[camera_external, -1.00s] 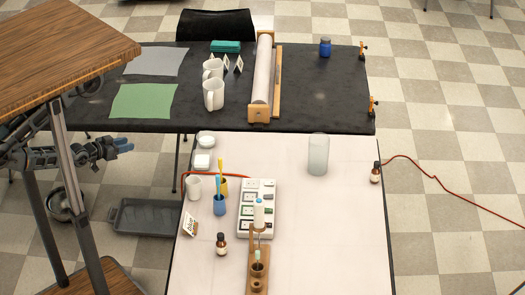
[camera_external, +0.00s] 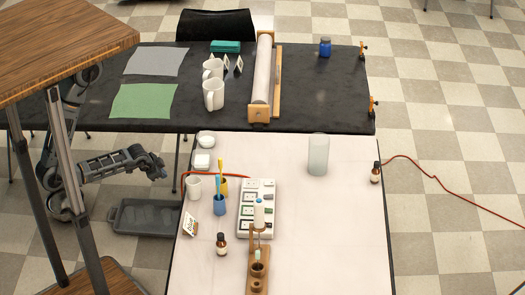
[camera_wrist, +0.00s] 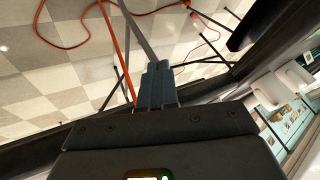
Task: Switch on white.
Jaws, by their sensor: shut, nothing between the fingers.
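A pale switch panel (camera_external: 258,190) with several small labelled tiles, some with green or dark parts, lies on the white table. The markings are too small to read, so I cannot tell which is white. A white-topped piece on a wooden stand (camera_external: 258,252) hides part of its lower half. My gripper (camera_external: 158,170) is left of the white table, apart from the panel. In the wrist view my gripper (camera_wrist: 158,70) has its blue-grey fingers together with nothing between them.
A frosted cylinder (camera_external: 318,155) stands farther right. A dark table (camera_external: 330,95) lies behind. The white table's right part is mostly clear.

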